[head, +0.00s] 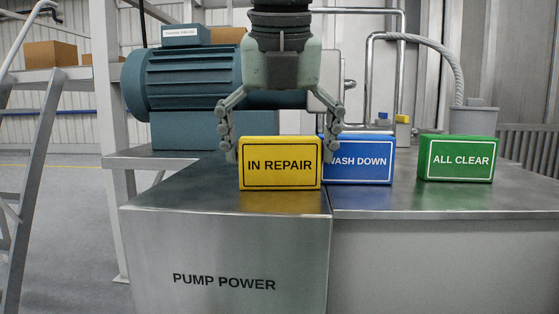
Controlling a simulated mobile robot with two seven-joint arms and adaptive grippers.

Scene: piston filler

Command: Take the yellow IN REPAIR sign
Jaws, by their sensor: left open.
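The yellow IN REPAIR sign (280,177) stands upright on the metal top of the PUMP POWER box (224,245). My left gripper (281,155) comes down from above, just over and behind the sign as seen here. It is open, with one finger near the sign's left edge and the other near its right edge. I cannot tell whether the fingers touch the sign. The sign hides part of the space between the fingers. My right gripper is not in view.
A blue WASH DOWN sign (359,171) stands close on the right, its left end partly covered. A green ALL CLEAR sign (457,159) stands farther right. A large teal motor (187,82) is behind on the left. The metal top in front of the green sign (450,203) is clear.

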